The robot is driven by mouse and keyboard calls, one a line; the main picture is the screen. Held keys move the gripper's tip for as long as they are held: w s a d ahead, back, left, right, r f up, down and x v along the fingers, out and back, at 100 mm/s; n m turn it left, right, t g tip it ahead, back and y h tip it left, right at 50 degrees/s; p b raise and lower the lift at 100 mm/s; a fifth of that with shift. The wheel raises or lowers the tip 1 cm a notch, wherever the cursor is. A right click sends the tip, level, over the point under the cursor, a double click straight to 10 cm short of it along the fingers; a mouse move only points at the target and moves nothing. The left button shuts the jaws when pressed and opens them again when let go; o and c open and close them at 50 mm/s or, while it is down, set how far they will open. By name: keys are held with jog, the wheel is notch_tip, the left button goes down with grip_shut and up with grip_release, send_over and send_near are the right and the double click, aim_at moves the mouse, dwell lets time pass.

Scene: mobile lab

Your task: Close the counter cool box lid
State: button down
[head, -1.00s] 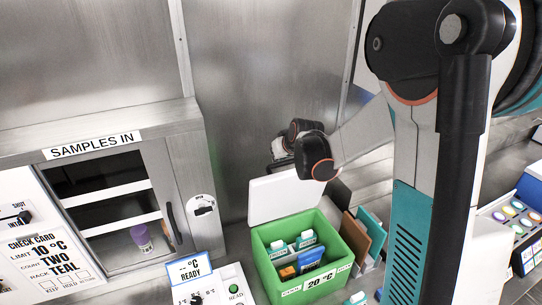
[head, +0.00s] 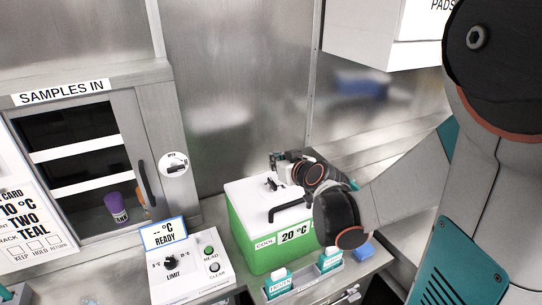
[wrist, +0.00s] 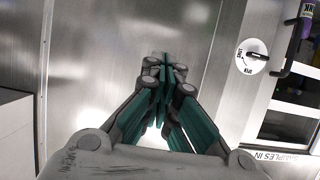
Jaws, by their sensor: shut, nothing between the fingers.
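The green counter cool box (head: 245,238) stands on the counter in the head view, with a "COOL 20 °C" label on its front. Its white lid (head: 243,192) lies flat over the top, and the inside of the box is hidden. A black handle (head: 290,209) shows at the lid's front. My gripper (head: 279,163) is above the lid's back right part; I cannot tell if it touches the lid. In the wrist view my gripper (wrist: 160,80) has its teal-sided fingers together, empty, in front of the metal wall.
The samples cabinet (head: 150,120) stands at the left with bottles inside. A control panel (head: 190,268) with a "READY" display (head: 164,234) is left of the box. A white cupboard (head: 385,35) hangs at upper right.

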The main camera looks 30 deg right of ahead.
aim_at(283, 208)
jog(key=s+f+b, duration=0.8)
jog(key=f+b, duration=0.2)
jog(key=f, duration=0.3)
